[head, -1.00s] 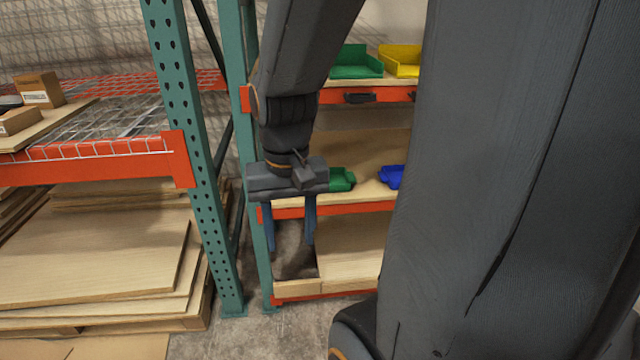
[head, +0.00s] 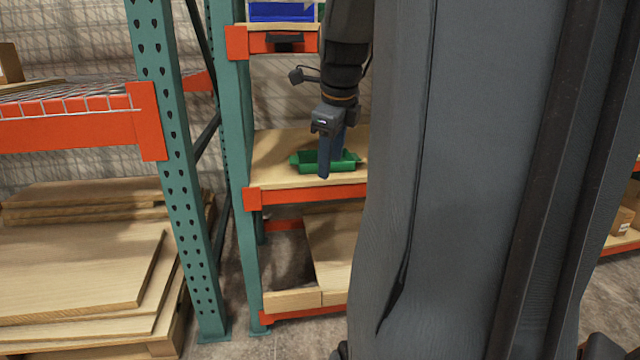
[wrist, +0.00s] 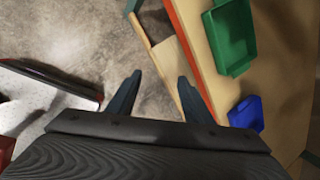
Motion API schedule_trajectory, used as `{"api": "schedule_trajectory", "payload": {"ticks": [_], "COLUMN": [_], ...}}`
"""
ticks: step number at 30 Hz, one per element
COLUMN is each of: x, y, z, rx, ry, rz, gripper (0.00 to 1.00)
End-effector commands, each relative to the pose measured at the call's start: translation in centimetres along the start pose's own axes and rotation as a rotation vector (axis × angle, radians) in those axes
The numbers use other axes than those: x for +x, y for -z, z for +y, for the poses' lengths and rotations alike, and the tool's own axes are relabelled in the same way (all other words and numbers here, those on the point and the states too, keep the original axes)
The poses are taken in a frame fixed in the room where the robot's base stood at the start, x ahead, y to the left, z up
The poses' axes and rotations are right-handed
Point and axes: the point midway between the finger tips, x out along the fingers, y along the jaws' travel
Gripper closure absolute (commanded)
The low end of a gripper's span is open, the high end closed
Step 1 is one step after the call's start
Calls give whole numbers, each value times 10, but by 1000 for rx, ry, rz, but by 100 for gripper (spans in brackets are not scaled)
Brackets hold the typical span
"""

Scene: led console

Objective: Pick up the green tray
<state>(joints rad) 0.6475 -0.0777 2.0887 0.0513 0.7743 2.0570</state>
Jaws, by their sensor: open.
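The green tray (head: 346,163) lies on the middle wooden shelf in the head view, partly hidden behind my gripper. In the wrist view the green tray (wrist: 233,36) is at the upper right, on the board past the orange beam. My gripper (head: 325,172) points down in front of the tray in the head view. In the wrist view my gripper (wrist: 159,78) has its two fingers apart with nothing between them, over the floor and shelf edge. The tray is to the right of both fingers there, clear of them.
A blue tray (wrist: 247,113) lies near the green one in the wrist view. Another blue tray (head: 282,12) is on the upper shelf. A teal post (head: 180,160) and orange beam (head: 310,194) border the shelf.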

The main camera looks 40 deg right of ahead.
Motion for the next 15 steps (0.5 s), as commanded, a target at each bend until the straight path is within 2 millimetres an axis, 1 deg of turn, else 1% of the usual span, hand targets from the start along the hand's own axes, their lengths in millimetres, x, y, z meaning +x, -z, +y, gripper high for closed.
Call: {"api": "schedule_trajectory", "payload": {"ticks": [1,6,12,15], "x": [17,38,54,57], "y": [3,16,33,39], "z": [-11,-47,-81,-92], "rx": [110,493,876,1006], "ry": [20,76,129,145], "rz": [-4,-29,-72,-90], "gripper": [54,54,54,54]}}
